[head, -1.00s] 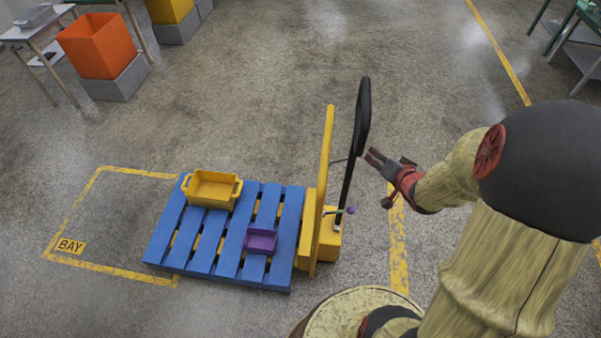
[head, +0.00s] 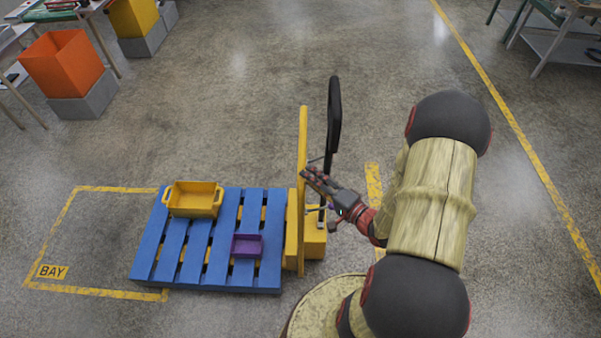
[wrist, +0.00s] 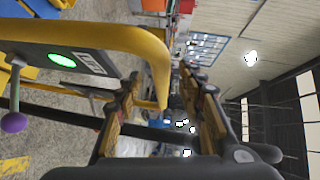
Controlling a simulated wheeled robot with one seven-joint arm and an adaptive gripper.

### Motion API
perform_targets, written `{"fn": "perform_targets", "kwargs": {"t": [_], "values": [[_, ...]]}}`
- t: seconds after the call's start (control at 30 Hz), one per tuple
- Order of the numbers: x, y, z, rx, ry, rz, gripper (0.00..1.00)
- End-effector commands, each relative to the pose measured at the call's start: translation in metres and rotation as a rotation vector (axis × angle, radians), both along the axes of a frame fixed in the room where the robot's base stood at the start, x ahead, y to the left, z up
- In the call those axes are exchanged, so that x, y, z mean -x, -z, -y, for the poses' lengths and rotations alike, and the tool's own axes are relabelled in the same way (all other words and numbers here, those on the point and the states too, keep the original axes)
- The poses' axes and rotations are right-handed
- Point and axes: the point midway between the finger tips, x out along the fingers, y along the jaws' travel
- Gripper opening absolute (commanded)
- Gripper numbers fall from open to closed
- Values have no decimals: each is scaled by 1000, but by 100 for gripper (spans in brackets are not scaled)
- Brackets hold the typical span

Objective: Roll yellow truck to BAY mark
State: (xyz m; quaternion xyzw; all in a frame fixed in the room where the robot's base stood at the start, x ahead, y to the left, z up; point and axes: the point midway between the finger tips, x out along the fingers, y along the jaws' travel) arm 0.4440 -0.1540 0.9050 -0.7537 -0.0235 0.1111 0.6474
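The yellow truck (head: 313,237) stands right of the BAY mark (head: 52,271), a yellow floor outline. Its blue pallet (head: 150,241) overlaps the outline's right edge. A yellow upright frame (head: 302,150) and a black loop handle (head: 334,115) rise from its right end. My gripper (head: 309,177) is beside the frame, below the loop. In the wrist view my gripper (wrist: 162,88) has its fingers apart. The yellow frame (wrist: 150,42) shows close by, with a green light (wrist: 61,60) and a purple-knobbed lever (wrist: 14,121). A dark bar passes near the fingers; I cannot tell whether it lies between them.
A yellow bin (head: 194,200) and a purple bin (head: 247,245) sit on the pallet. An orange bin (head: 62,66) on a grey block stands at upper left, beside tables. Another table (head: 560,45) is at upper right. The floor behind the truck is clear.

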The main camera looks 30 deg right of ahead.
Motion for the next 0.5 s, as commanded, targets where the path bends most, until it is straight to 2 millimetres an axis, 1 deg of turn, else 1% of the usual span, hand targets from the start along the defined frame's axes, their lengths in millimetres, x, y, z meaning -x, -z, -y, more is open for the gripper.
{"fn": "perform_targets", "kwargs": {"t": [0.1,0.23,0.4,0.5], "values": [[-16,4,-4,1,-5,1,39],[-31,6,-6,3,-3,0,39],[-43,7,-9,1,-2,-1,39],[-47,7,-9,1,-1,0,39]]}}
